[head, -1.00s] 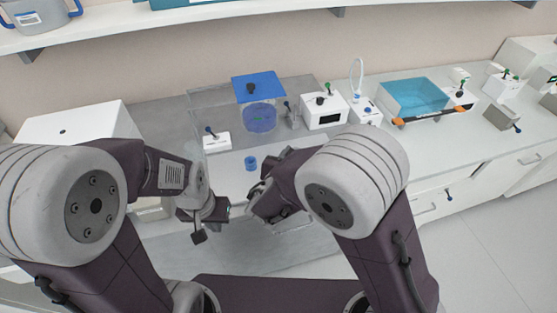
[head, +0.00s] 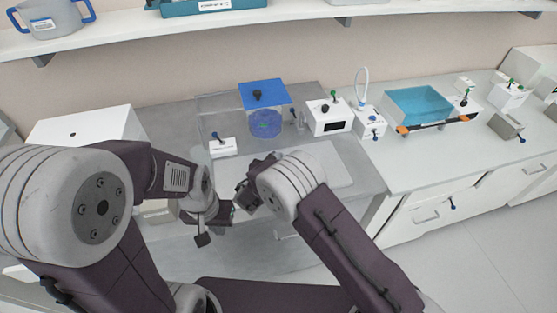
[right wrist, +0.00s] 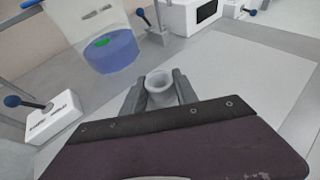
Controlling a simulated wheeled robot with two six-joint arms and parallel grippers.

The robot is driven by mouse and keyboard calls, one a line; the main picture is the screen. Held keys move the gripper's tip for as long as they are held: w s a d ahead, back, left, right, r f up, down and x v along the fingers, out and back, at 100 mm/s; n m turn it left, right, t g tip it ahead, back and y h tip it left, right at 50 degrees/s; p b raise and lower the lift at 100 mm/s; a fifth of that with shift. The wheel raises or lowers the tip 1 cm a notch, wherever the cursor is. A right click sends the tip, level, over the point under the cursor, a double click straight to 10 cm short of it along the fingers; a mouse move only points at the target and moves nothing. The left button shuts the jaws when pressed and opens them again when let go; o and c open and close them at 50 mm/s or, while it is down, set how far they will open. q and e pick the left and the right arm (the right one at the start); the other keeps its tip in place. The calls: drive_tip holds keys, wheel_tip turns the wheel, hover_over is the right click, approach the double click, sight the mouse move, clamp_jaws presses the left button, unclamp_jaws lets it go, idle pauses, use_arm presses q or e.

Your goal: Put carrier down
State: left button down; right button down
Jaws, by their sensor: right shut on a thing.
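My right gripper (right wrist: 160,92) is shut on a pale grey, cup-like carrier (right wrist: 159,82) with a round open top, seen between its fingers in the right wrist view. The carrier looks roughly upright, over or near a white mat (right wrist: 240,75); I cannot tell whether it touches the surface. In the head view the right gripper (head: 262,165) is in front of the clear chamber, and its wrist hides the carrier. My left gripper (head: 222,208) is low and to the left of the right one; its jaw opening is not clear.
A clear chamber holding a blue cylinder (head: 265,124) under a blue lid (head: 263,94) stands behind. White boxes with levers (head: 222,147) (head: 326,118) flank it. A blue-topped tank (head: 418,105) is farther right. A shelf (head: 300,21) runs above. Bench right of the mat is free.

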drive_tip(key=shift+a+f, duration=0.1)
drive_tip(key=shift+f, duration=0.4)
drive_tip(key=shift+f, duration=0.15)
drive_tip(key=c, duration=1.2)
unclamp_jaws()
drive_tip(key=shift+c, duration=0.2)
